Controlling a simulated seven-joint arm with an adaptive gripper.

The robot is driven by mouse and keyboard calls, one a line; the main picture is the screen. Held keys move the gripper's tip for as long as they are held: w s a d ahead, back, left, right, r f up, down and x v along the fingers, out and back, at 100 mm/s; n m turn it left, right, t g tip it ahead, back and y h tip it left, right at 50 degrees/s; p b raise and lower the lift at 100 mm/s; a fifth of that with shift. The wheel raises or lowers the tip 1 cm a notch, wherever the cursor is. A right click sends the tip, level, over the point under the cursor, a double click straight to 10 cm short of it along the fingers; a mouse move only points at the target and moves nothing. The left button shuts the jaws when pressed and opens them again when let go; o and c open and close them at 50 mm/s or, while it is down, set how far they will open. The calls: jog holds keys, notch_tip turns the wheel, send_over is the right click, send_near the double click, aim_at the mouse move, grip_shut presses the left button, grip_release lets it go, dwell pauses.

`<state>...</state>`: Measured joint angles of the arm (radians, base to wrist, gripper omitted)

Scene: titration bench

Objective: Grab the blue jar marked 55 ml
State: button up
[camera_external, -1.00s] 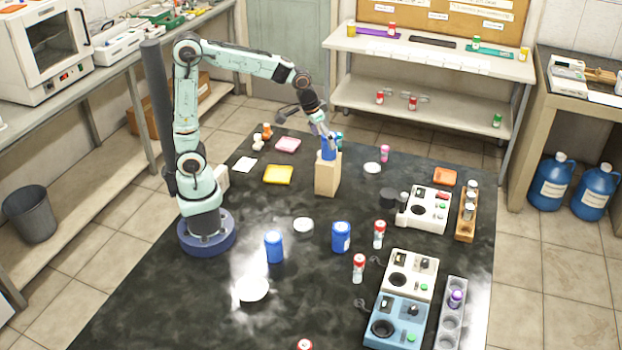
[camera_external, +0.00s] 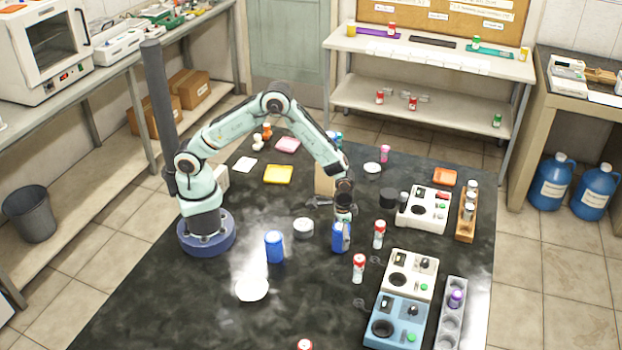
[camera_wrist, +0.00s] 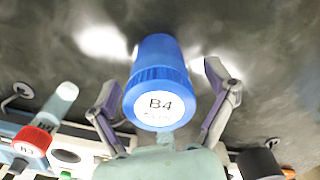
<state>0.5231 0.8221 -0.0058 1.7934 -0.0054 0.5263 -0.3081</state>
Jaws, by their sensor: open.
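In the wrist view a blue jar (camera_wrist: 160,62) has a white lid label reading B4, with a second line too small to read. My gripper (camera_wrist: 163,88) is open, with one purple-grey finger on each side of this jar; I cannot tell whether they touch it. In the external view my gripper (camera_external: 343,214) is low over the matching blue jar (camera_external: 340,240) right of centre and partly covers it. Another blue jar (camera_external: 274,247) stands to its left. No volume mark is readable in the external view.
Red-capped bottles (camera_external: 379,235) stand just right of the jar. White and blue instruments (camera_external: 398,310) are farther right. A wooden block (camera_external: 323,182) stands behind my gripper, its top hidden by my arm. A white dish (camera_external: 303,227) lies to the left.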

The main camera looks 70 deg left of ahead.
jog(key=shift+f, duration=0.15)
jog(key=c, duration=1.3)
jog(key=shift+o, duration=0.2)
